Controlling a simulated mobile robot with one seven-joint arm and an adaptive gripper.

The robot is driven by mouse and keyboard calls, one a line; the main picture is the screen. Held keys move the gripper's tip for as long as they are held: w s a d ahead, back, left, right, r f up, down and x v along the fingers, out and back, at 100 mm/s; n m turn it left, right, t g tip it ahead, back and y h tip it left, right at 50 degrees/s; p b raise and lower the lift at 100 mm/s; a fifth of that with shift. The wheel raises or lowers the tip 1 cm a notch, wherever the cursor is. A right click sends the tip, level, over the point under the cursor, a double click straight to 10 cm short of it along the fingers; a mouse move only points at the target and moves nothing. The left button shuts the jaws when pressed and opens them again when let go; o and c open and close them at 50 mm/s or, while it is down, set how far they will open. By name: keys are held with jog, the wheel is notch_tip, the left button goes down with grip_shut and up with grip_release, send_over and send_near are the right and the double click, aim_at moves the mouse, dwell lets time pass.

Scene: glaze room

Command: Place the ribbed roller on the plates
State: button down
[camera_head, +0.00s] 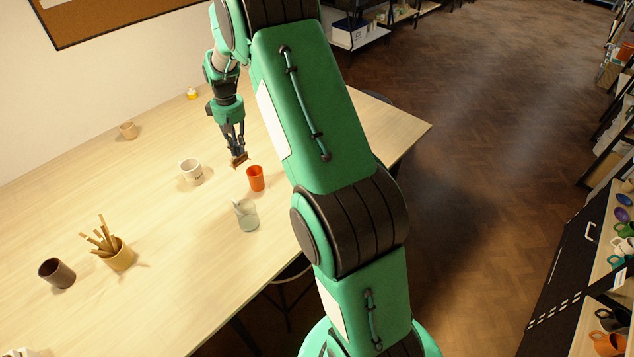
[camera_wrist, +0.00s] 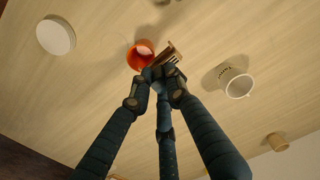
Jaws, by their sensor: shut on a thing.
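My gripper (camera_head: 237,158) is above the table, its fingers shut on a small brown piece with ribs, which looks like the ribbed roller (camera_head: 240,161). In the wrist view the roller (camera_wrist: 172,53) sticks out from the fingertips (camera_wrist: 160,72), beside and partly over the orange cup. A white round thing with a thick edge, which looks like the plates (camera_wrist: 56,37), lies at the upper left of the wrist view. I cannot tell how many plates there are. They do not show in the head view, where my arm covers part of the table.
An orange cup (camera_head: 256,179) stands close to the roller. A white mug (camera_head: 191,172), a clear glass (camera_head: 246,215), a pot of sticks (camera_head: 118,254) and a dark cup (camera_head: 57,273) stand on the table (camera_head: 150,210).

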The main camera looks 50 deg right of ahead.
jog(key=s+d+p, duration=0.1)
jog(key=s+d, duration=0.2)
jog(key=s, duration=0.8)
jog(key=s+d+p, duration=0.1)
jog(key=s+d, duration=0.3)
jog(key=s, duration=0.6)
jog(key=s+d, duration=0.3)
jog(key=s, duration=0.8)
notch_tip(320, 180, down, 7)
jog(key=shift+d+m, duration=0.2)
jog(key=shift+m, duration=0.1)
jog(key=shift+w, duration=0.1)
jog(key=w+d+f+p, duration=0.1)
jog(key=w+d+p, duration=0.1)
jog(key=w+d, duration=0.8)
jog(key=shift+w+f, duration=0.25)
jog(key=shift+w, duration=0.95)
jog(key=shift+a, duration=0.1)
